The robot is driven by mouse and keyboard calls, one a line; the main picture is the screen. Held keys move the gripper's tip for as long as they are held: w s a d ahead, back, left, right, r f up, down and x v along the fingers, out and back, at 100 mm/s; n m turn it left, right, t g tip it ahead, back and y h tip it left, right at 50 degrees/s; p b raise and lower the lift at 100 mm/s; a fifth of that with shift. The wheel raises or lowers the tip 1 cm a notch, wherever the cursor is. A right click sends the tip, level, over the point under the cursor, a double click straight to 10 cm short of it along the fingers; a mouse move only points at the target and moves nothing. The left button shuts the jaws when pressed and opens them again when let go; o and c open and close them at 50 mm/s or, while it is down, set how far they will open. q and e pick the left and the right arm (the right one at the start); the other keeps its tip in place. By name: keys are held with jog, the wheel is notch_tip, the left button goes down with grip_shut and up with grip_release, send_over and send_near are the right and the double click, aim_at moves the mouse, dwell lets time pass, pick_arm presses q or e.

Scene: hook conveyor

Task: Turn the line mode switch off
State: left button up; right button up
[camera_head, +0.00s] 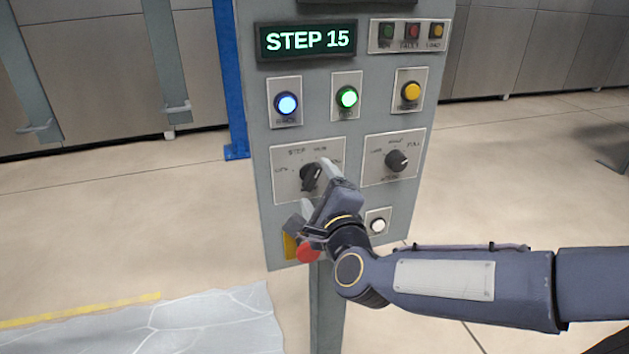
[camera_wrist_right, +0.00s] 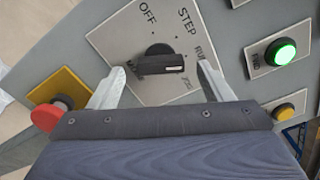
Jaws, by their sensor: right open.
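The line mode switch (camera_head: 311,176) is a black rotary knob on a pale plate at the left of the grey control panel. In the right wrist view the knob (camera_wrist_right: 160,60) has a bar handle with a white mark at its right end, away from the OFF label. OFF and STEP are readable above it, with RUN at the right; other labels are partly hidden or unclear. My right gripper (camera_wrist_right: 160,86) is open, with one finger on each side of the knob; contact cannot be told. In the head view my right gripper (camera_head: 317,187) partly covers the switch plate. My left gripper is not in view.
A display (camera_head: 307,40) reads STEP 15. A second knob (camera_head: 397,160) is right of the switch. A red mushroom button (camera_head: 308,252) and white button (camera_head: 378,226) lie close to my right wrist.

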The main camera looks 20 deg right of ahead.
jog(key=shift+w, duration=0.75)
jog(key=shift+c, duration=0.4)
jog(key=c, duration=0.9)
